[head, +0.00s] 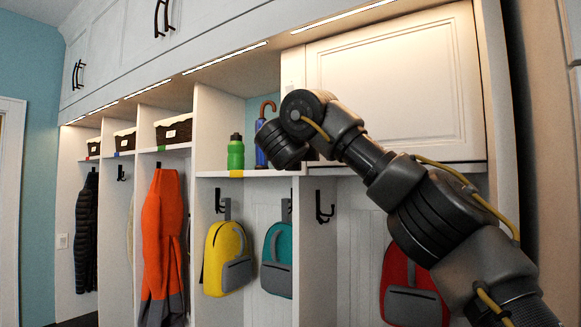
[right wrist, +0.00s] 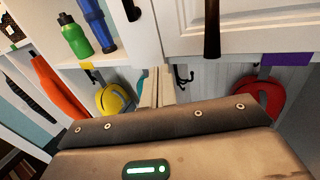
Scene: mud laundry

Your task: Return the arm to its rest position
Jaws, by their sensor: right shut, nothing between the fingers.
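My right arm (head: 395,180) comes in from the lower right in the head view. It reaches up and left, with its bent end in front of the left edge of the white cabinet door (head: 400,90). My right gripper (right wrist: 158,85) shows in the right wrist view, its broad body filling the lower part. It is shut and empty, and touches nothing that I can see. The gripper itself cannot be made out in the head view. My left gripper is in neither view.
A green bottle (head: 236,152) and a blue umbrella (head: 261,150) stand on the shelf, close left of my arm. Yellow (head: 226,255), teal (head: 278,258) and red (head: 405,285) backpacks hang below. An orange coat (head: 162,235) hangs further left. Wicker baskets (head: 174,131) sit on shelves.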

